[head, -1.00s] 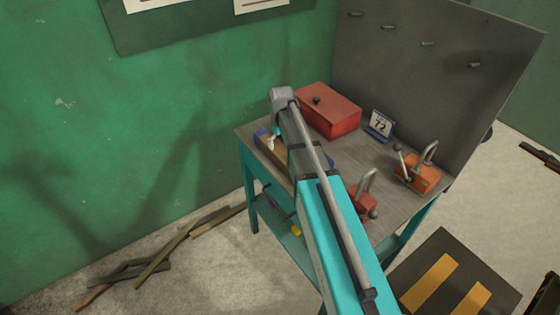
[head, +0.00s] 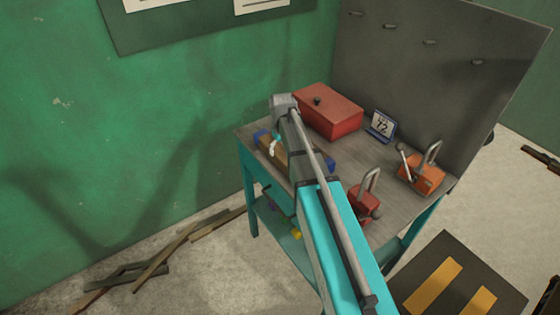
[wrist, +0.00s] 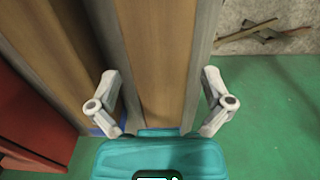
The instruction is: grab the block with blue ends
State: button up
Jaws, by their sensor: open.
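The block with blue ends lies on the workbench near its left edge. Its brown middle (head: 275,155) and its blue ends show in the head view, partly covered by my arm. In the wrist view the brown block (wrist: 155,50) runs up the picture between my fingers, with a little blue at the bottom beside the gripper body. My gripper (wrist: 160,85) is open, with one finger to each side of the block and a gap on both sides. In the head view a pale finger of my gripper (head: 273,147) shows at the block. How low the fingers reach is unclear.
A grey pegboard (head: 430,90) rises behind. The green wall (head: 60,120) is left.

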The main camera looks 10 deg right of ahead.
jog(key=shift+f+b, duration=1.2)
jog(key=shift+f, duration=0.25)
jog(key=shift+c, duration=0.3)
jog(key=c, duration=1.1)
